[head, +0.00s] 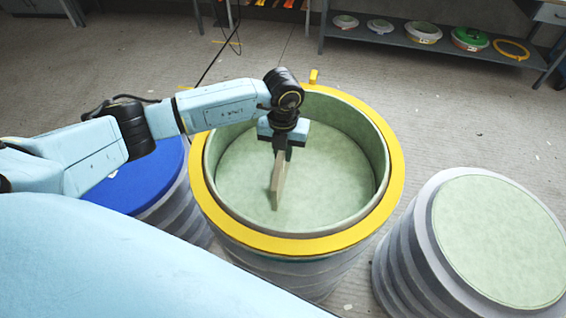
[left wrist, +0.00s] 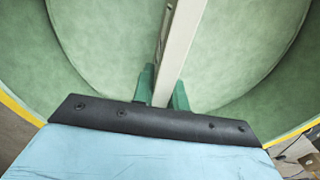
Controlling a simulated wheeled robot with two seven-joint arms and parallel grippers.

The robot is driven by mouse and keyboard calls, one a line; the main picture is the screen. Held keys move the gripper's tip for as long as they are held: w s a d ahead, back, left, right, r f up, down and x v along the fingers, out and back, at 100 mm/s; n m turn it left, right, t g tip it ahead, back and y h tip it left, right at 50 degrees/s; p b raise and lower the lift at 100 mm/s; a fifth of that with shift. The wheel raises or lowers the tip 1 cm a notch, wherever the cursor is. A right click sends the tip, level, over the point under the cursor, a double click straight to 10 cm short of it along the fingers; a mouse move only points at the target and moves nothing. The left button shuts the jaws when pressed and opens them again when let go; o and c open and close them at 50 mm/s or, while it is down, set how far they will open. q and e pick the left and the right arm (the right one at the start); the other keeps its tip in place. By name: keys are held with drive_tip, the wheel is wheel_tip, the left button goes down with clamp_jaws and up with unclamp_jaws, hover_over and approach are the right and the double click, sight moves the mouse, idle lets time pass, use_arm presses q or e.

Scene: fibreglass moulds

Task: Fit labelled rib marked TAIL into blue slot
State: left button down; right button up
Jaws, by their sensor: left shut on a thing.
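My left gripper (head: 282,150) points down inside the yellow-rimmed round mould and is shut on a flat, pale beige rib (head: 279,184). The rib hangs upright below the jaws, edge toward the head camera, over the green inner floor. In the left wrist view the rib (left wrist: 181,50) runs away from between the green fingers (left wrist: 163,88). I cannot read a label on it, and I cannot tell whether its lower end touches the floor. No blue slot can be made out inside the mould. My right gripper is not in view.
A blue-topped drum (head: 140,182) stands left, partly behind my arm. A green-topped ribbed drum (head: 500,240) stands right. A low shelf (head: 385,42) with several round moulds is at the back. Open floor lies between.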

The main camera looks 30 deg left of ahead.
use_arm(q)
drive_tip(key=shift+r, duration=0.15)
wheel_tip(320, 180, up, 10)
drive_tip(key=shift+f, duration=0.2)
wheel_tip(320, 180, up, 8)
drive_tip(key=r+p, duration=0.1)
drive_tip(key=p, duration=0.3)
drive_tip(key=s+d+f+n+b, duration=0.1)
drive_tip(key=s+f+n+b, duration=0.1)
drive_tip(key=n, duration=1.4)
drive_tip(key=s+d+f+n+b, duration=0.1)
drive_tip(key=s+f+n+b, duration=0.1)
drive_tip(key=n, duration=1.5)
